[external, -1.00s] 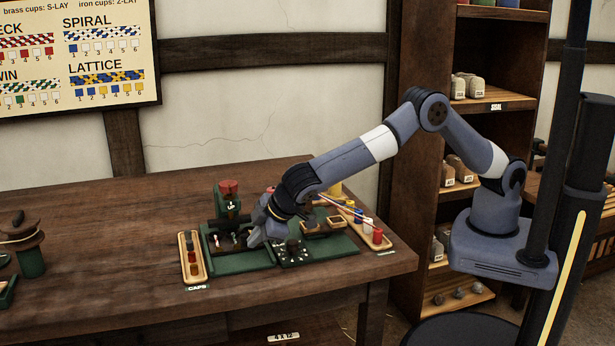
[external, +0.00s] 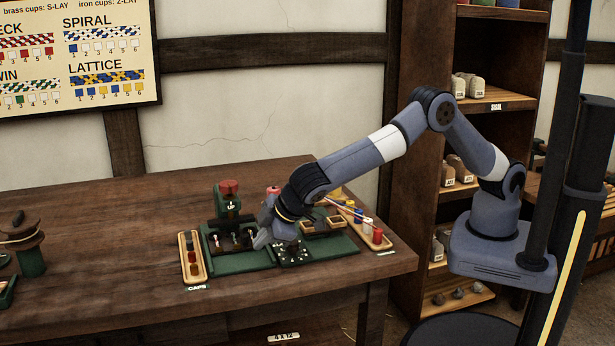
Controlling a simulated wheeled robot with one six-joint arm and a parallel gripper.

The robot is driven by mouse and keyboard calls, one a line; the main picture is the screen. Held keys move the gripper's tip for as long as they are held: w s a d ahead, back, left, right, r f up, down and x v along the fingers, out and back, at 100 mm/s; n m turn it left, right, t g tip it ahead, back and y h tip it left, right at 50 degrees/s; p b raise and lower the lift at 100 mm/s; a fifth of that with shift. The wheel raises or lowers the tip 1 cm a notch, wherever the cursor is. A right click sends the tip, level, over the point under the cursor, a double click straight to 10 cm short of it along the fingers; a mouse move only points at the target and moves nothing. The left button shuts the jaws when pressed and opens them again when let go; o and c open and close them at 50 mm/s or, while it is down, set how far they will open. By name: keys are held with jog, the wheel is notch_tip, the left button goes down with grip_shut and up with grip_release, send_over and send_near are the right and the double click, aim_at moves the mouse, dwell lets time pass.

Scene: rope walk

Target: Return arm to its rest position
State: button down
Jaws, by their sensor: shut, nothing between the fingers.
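My gripper (external: 262,241) is over the green board (external: 250,260) on the wooden bench, low near its middle. The fingers point down and left, and they are shut with nothing between them. My arm reaches from the right, bent at the elbow. The gripper partly hides the dark plate (external: 293,254) with small round parts beside it. A green post with a red top (external: 229,187) stands to the left of the gripper.
A wooden tray marked CAPS (external: 184,258) lies left of the board. A tray of coloured spools (external: 378,238) lies to the right. Shelves (external: 487,100) stand behind my arm. The bench's front left (external: 110,290) is clear.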

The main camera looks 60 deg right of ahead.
jog(key=v, duration=0.9)
jog(key=x, duration=0.9)
jog(key=shift+w+d+f+p, duration=0.1)
jog(key=shift+w+f+p, duration=0.15)
jog(key=shift+w+p, duration=0.05)
jog(key=w+d+p, duration=0.2)
jog(key=w, duration=0.1)
jog(key=shift+w+d, duration=0.2)
jog(key=shift+w, duration=0.05)
jog(key=s+a+p, duration=0.2)
jog(key=s+a, duration=0.1)
jog(key=s+a+p, duration=0.2)
jog(key=s+a, duration=0.2)
jog(key=shift+s+a+p, duration=0.2)
jog(key=shift+s+p, duration=0.05)
jog(key=shift+p, duration=0.05)
jog(key=s+a+r+b, duration=0.1)
jog(key=s+r+b, duration=0.2)
jog(key=s+r, duration=0.4)
jog(key=shift+s+a+r+b, duration=0.25)
jog(key=shift+s+r+b, duration=0.15)
jog(key=shift+s, duration=0.45)
jog(key=c, duration=2.1)
grip_release()
